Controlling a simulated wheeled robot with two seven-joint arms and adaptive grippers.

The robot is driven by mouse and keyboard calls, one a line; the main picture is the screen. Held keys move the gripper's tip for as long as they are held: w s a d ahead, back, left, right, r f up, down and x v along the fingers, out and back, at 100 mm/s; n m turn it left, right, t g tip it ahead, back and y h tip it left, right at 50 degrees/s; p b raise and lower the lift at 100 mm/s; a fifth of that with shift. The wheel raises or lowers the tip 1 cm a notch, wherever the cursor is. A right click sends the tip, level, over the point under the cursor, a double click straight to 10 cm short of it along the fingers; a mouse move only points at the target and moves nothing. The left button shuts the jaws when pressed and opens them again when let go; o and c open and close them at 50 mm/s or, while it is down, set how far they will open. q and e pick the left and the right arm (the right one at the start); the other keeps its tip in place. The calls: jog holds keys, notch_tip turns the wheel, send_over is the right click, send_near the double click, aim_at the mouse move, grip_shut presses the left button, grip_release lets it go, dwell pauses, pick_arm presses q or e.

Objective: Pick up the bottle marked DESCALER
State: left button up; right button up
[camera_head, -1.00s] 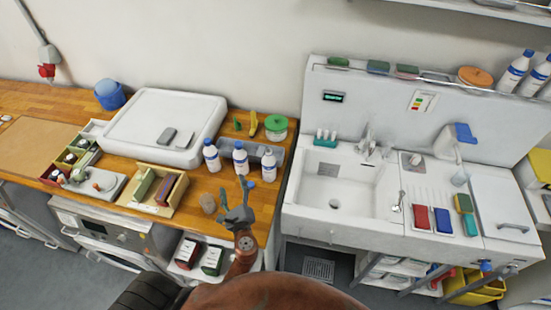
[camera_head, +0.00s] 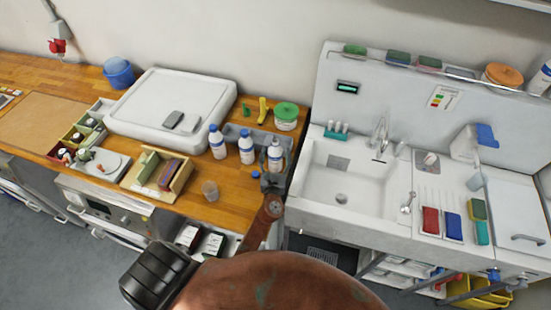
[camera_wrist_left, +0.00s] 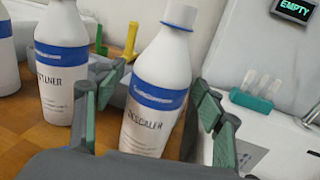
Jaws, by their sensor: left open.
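The white bottle marked DESCALER (camera_wrist_left: 158,88) has a blue band and stands between the two green-padded fingers of my left gripper (camera_wrist_left: 158,118) in the left wrist view. The fingers are open, with a visible gap on the right side; the gap on the left is hard to judge. My right gripper is not in view.
A similar bottle (camera_wrist_left: 62,65) stands close on the left, and another (camera_head: 217,142) beyond it. A grey tray (camera_head: 232,131) and a green-lidded tub (camera_head: 286,116) are behind. The sink (camera_head: 345,180) is on the right.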

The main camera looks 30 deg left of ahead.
pick_arm(q)
jog(key=shift+w+a, duration=0.15)
jog(key=c, duration=0.9)
jog(key=shift+r, duration=0.1)
jog(key=c, duration=0.7)
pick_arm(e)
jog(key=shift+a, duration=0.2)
